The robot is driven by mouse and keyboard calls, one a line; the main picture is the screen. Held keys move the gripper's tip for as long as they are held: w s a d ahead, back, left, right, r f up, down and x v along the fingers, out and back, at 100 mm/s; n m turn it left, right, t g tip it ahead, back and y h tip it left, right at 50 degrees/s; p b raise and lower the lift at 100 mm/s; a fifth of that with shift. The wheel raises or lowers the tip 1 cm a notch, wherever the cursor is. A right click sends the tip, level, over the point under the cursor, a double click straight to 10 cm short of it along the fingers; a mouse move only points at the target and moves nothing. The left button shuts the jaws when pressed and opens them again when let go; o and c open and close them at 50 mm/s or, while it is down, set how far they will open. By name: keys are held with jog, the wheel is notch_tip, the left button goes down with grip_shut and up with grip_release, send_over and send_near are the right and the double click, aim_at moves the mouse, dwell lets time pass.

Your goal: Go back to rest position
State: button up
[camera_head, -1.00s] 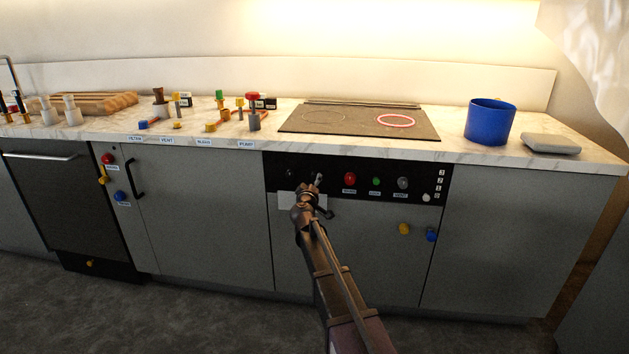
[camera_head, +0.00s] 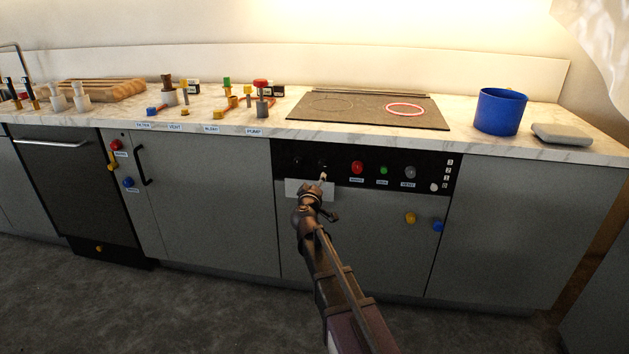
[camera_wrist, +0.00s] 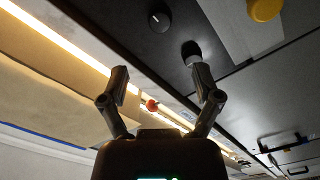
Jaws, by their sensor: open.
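My gripper (camera_head: 322,180) is in front of the lower edge of the black control panel (camera_head: 345,165), left of the red button (camera_head: 357,167). In the wrist view its two fingers (camera_wrist: 159,85) are spread apart with nothing between them. A dark round knob (camera_wrist: 159,18) lies beyond the fingers. A second dark knob (camera_wrist: 191,50) shows right at the tip of the right finger; I cannot tell whether they touch. My arm reaches up from the bottom of the head view.
The marble counter (camera_head: 200,115) carries a dark cooktop (camera_head: 350,113) with a glowing red ring, a blue bucket (camera_head: 501,112), a grey block (camera_head: 561,134) and several coloured valves (camera_head: 262,100). Grey floor (camera_head: 170,310) lies clear before the cabinets.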

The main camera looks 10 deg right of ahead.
jog(key=s+d+f+m+g+h, duration=0.1)
jog(key=s+d+f+m+g, duration=0.4)
jog(key=s, duration=0.3)
jog(key=s+d+f+m+g+h, duration=0.1)
jog(key=s+d+f+m+g, duration=0.1)
jog(key=s+d+f+g, duration=0.45)
jog(key=s+a+f+g+y, duration=0.3)
jog(key=s+a+y, duration=0.1)
jog(key=s, duration=0.6)
jog(key=s+a+f+g+y, duration=0.3)
jog(key=s+y, duration=0.1)
jog(key=s, duration=0.5)
notch_tip(320, 180, up, 30)
jog(key=p, duration=3.1)
jog(key=shift+a, duration=0.15)
